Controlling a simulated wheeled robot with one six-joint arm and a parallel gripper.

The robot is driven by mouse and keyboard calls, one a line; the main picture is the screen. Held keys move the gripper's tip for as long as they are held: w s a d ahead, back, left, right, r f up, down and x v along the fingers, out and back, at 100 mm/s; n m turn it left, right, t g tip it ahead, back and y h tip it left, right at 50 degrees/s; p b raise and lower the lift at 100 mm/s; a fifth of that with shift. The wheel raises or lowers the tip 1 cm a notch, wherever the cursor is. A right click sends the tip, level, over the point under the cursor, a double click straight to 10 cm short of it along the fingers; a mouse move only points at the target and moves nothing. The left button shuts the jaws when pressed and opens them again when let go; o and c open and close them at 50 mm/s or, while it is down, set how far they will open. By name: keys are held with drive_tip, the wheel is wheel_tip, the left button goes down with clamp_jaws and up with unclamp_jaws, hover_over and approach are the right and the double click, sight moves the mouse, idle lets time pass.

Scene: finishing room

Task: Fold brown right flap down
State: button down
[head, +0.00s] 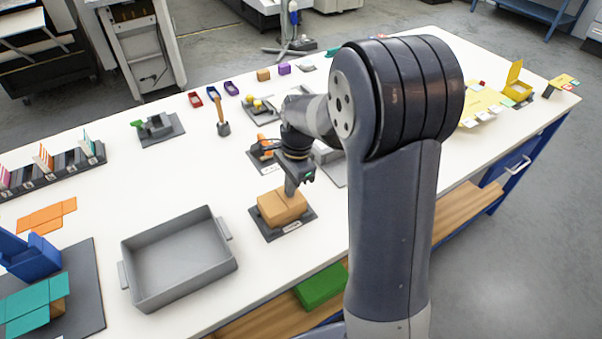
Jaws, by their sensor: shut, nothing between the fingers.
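A small brown box (280,209) sits on a dark square base (270,235) with a pale label on its front edge, near the middle of the white table. My gripper (291,194) points down at the top of the box, at its right-hand part. Its fingers are shut with nothing between them. I cannot tell whether the fingertips touch the box or hover just above it. The box's top looks mostly flat. The right flap is too small and too close to the gripper to make out clearly.
A grey open tray (143,285) stands left of the box. An orange-topped item on a dark base (254,163) lies just behind it. A mallet (222,127) stands farther back. My arm hides part of the table on the right. Bare table (185,180) lies to the left.

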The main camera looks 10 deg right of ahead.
wheel_tip(320, 180, up, 10)
drive_tip(key=p, duration=0.8)
idle(0.3)
drive_tip(key=shift+f, duration=0.1)
wheel_tip(320, 180, down, 9)
drive_tip(key=b, duration=0.7)
drive_tip(key=shift+r, duration=0.2)
wheel_tip(320, 180, up, 9)
drive_tip(key=p, duration=0.7)
wheel_tip(320, 180, down, 10)
drive_tip(key=b, duration=0.8)
drive_tip(key=shift+f, duration=0.2)
drive_tip(key=shift+w+d+r+p, duration=0.2)
drive_tip(key=shift+d+r+p, duration=0.05)
drive_tip(key=shift+d+r, duration=0.35)
drive_tip(key=shift+w+d+r+p, duration=0.15)
drive_tip(key=shift+d+r+p, duration=0.1)
drive_tip(key=shift+d+r, duration=0.45)
